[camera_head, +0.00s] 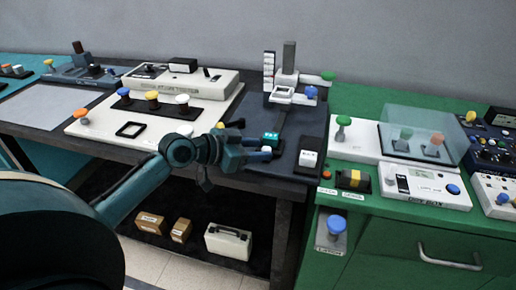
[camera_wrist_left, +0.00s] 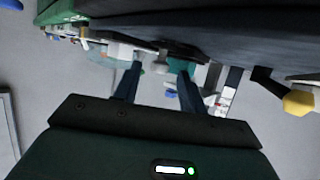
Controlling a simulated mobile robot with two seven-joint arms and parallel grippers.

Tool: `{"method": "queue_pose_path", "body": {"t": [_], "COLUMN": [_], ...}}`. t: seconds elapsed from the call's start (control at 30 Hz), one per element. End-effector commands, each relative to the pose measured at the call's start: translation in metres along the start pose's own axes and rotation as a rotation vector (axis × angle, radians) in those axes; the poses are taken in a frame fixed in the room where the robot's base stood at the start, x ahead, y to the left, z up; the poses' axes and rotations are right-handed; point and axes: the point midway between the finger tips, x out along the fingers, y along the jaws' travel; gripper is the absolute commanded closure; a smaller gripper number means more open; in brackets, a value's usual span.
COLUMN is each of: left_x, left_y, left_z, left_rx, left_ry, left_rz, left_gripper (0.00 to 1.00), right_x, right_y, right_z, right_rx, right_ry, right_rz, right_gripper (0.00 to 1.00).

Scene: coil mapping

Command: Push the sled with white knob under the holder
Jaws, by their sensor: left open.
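A dark tray (camera_head: 253,172) bears a dark track that leads back to a grey post with a white frame, which looks like the holder (camera_head: 284,92). A small teal-topped block (camera_head: 271,138) sits on the track in front of it. My left gripper (camera_head: 266,153) is open, just in front of the teal-topped block. In the left wrist view the open fingers (camera_wrist_left: 160,72) are apart, with small pale and teal parts beyond them. My right gripper does not show.
A blue knob (camera_head: 311,92) and a green knob (camera_head: 328,76) are by the holder. A white board (camera_head: 88,129) with knobs lies left. The green bench (camera_head: 390,209) with instruments is at right.

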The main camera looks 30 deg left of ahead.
Motion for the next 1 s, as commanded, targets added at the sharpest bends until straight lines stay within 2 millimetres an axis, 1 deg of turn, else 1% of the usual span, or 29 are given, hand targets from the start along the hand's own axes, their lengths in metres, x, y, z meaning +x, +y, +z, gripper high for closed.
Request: {"method": "queue_pose_path", "body": {"t": [0.13,0.37,0.47,0.87,0.9,1.0], "left_x": [0.0068,0.0074,0.0072,0.0070,0.0070,0.0070], "left_y": [0.0003,0.0004,0.0004,0.0003,0.0003,0.0003], "left_z": [-0.0005,0.0000,0.0000,-0.0001,0.0000,0.0000], "left_rx": [0.001,0.001,0.001,0.002,0.002,0.002], "left_ry": [0.000,-0.001,-0.001,-0.001,-0.001,-0.001], "left_rz": [0.001,0.001,0.001,0.001,0.001,0.000], "left_gripper": [0.59,0.59,0.65,0.98,1.00,1.00], "right_x": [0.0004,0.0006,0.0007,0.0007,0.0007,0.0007], "right_y": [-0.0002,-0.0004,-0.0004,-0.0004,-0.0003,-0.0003], "right_z": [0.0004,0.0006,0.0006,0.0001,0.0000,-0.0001], "right_rx": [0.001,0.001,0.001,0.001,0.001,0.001], "right_ry": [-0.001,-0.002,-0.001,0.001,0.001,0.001], "right_rz": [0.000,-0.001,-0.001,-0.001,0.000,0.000], "right_gripper": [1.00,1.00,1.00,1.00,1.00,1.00]}}
